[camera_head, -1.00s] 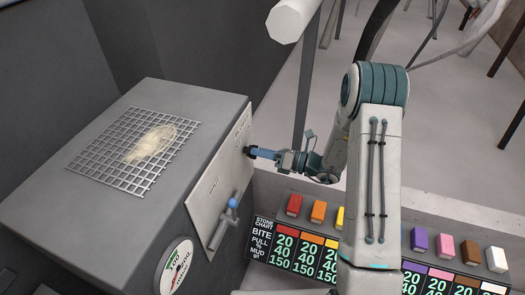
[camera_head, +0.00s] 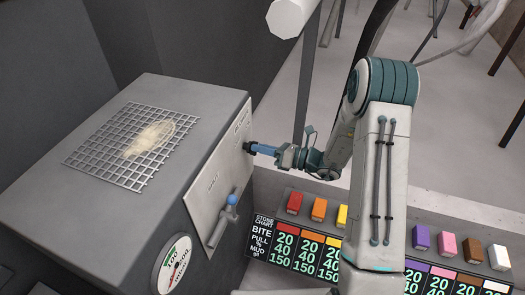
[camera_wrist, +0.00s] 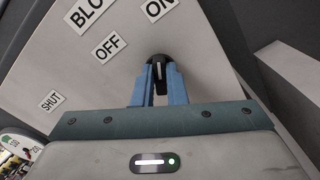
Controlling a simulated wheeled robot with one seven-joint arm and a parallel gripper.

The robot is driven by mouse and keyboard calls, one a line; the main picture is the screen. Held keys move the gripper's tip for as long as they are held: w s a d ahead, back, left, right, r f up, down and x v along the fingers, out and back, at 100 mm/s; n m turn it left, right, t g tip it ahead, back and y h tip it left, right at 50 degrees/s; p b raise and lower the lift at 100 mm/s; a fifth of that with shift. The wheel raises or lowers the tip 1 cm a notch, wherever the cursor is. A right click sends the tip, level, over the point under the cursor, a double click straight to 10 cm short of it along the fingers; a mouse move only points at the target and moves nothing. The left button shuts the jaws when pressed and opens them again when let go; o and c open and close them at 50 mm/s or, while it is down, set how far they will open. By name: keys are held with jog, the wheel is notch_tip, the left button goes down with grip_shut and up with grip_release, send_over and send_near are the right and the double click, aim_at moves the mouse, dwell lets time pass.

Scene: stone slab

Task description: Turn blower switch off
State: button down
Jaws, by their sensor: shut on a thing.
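The blower switch is a black knob (camera_wrist: 158,66) with a white mark on a pale panel (camera_wrist: 75,65). In the wrist view the mark runs roughly up and down, below the ON label (camera_wrist: 158,8). The OFF label (camera_wrist: 107,46) is up and left of the knob. My gripper (camera_wrist: 158,82) has its blue fingers on either side of the knob and is shut on it. In the head view my gripper (camera_head: 252,147) reaches the panel's upper right part from the right. The knob is mostly hidden there.
A grey box (camera_head: 75,215) carries the panel and a wire grid (camera_head: 125,145) with pale fluffy stuff on it. A blue-topped lever (camera_head: 232,200) and a round dial (camera_head: 172,265) sit lower down. Coloured blocks (camera_head: 295,202) line a ledge on the right.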

jog(key=n+b, duration=0.4)
jog(key=b, duration=0.1)
jog(key=n+b, duration=1)
jog(key=b, duration=0.1)
jog(key=shift+s+a+f, duration=0.15)
jog(key=shift+s, duration=0.15)
jog(key=shift+n, duration=0.3)
jog(key=c, duration=1.5)
grip_release()
jog(key=shift+o, duration=0.2)
jog(key=v, duration=1.4)
